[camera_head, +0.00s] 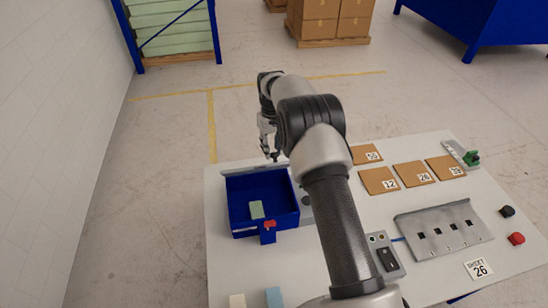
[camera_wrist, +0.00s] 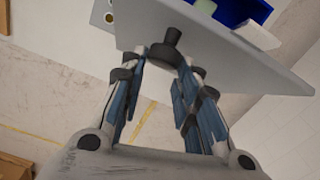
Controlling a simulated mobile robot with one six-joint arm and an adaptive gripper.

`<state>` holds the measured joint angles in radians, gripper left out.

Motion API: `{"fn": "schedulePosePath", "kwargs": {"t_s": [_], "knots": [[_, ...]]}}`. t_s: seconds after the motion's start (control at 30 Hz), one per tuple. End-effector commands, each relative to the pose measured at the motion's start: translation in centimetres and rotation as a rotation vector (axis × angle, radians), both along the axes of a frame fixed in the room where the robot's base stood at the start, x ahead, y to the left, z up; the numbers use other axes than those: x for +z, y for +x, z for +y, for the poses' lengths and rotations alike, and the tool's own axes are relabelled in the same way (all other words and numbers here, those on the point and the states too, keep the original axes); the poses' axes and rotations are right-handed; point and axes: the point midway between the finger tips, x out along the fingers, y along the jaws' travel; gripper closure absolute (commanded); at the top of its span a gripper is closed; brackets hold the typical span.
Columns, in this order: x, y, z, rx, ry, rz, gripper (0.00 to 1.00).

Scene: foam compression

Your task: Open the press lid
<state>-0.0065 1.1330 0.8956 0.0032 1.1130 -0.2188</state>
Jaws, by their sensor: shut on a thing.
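The press is a blue open-topped box (camera_head: 238,208) at the left of the table, with a red-topped latch (camera_head: 269,224) on its front. A pale green foam block (camera_head: 256,209) lies inside. The grey lid shows as a thin strip (camera_head: 240,172) along the box's back edge, seen nearly edge-on, and as a wide tilted plate (camera_wrist: 225,50) in the wrist view. My gripper (camera_head: 270,148) is behind the box's back edge. In the wrist view my gripper (camera_wrist: 163,58) is shut on the lid's black knob (camera_wrist: 172,38). The exact finger contact is partly hidden.
Brown numbered squares (camera_head: 416,173), a grey slotted fixture (camera_head: 440,230), a control box (camera_head: 384,256) and black and red knobs (camera_head: 516,239) are on the white table (camera_head: 222,268). Two foam blocks (camera_head: 274,298) sit at the front edge.

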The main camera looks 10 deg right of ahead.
Motion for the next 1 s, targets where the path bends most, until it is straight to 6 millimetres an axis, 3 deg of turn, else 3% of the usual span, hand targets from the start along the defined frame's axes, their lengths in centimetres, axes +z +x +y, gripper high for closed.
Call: {"fn": "schedulePosePath", "kwargs": {"t_s": [0.4,1.0], "knots": [[0.1,2.5,-0.7,-0.001,-0.009,-0.005,1.0],[0.1,2.9,-0.8,-0.002,-0.009,-0.002,1.0]]}}
